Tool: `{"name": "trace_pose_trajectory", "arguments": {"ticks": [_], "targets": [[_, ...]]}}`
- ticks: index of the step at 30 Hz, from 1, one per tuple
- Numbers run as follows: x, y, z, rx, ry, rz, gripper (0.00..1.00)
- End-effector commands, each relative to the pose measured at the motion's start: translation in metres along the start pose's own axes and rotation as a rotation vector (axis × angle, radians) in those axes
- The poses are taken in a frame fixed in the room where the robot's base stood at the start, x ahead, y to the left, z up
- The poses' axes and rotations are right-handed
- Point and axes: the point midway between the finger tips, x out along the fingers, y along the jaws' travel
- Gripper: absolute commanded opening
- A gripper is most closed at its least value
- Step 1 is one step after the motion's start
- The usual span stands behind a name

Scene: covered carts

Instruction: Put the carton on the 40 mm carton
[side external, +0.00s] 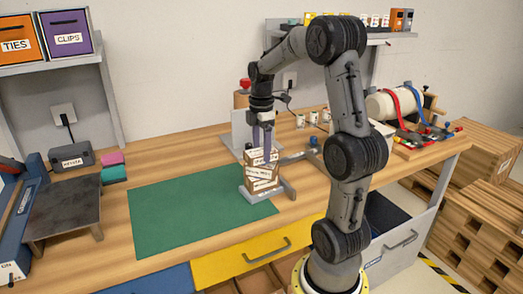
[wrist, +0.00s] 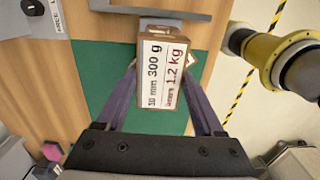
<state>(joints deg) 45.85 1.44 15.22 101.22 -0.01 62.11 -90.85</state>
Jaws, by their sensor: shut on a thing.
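My gripper (side external: 262,146) points straight down and is shut on a small brown carton (side external: 262,157) with a white label. In the wrist view the held carton (wrist: 163,75) sits between the two fingers; its label reads roughly "300 g" and "1.2 kg". Directly below it in the side view are more brown, white-labelled carton surfaces (side external: 261,184), stacked at the right edge of the green mat. Which one is the 40 mm carton I cannot read. I cannot tell whether the held carton touches the stack. In the wrist view it hides most of what is below.
The green mat (side external: 190,215) is bare to the left of the stack. A dark plate (side external: 65,207) is at the far left, and a white roll with ribbons (side external: 392,103) at the far right.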

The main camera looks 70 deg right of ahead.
Motion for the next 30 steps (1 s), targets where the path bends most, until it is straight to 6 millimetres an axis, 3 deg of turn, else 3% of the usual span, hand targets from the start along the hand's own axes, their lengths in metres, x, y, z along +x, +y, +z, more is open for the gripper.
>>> {"name": "trace_pose_trajectory", "arguments": {"ticks": [14,15,20,30], "targets": [[0.0097,-0.0002,0.0,0.0,0.0,0.001,0.0],[0.0105,-0.0005,0.0,0.0,0.0,-0.001,0.73],[0.0102,-0.0004,0.0,0.0,0.0,0.0,0.99],[0.0069,0.0,0.0,0.0,0.0,0.002,0.99]]}}
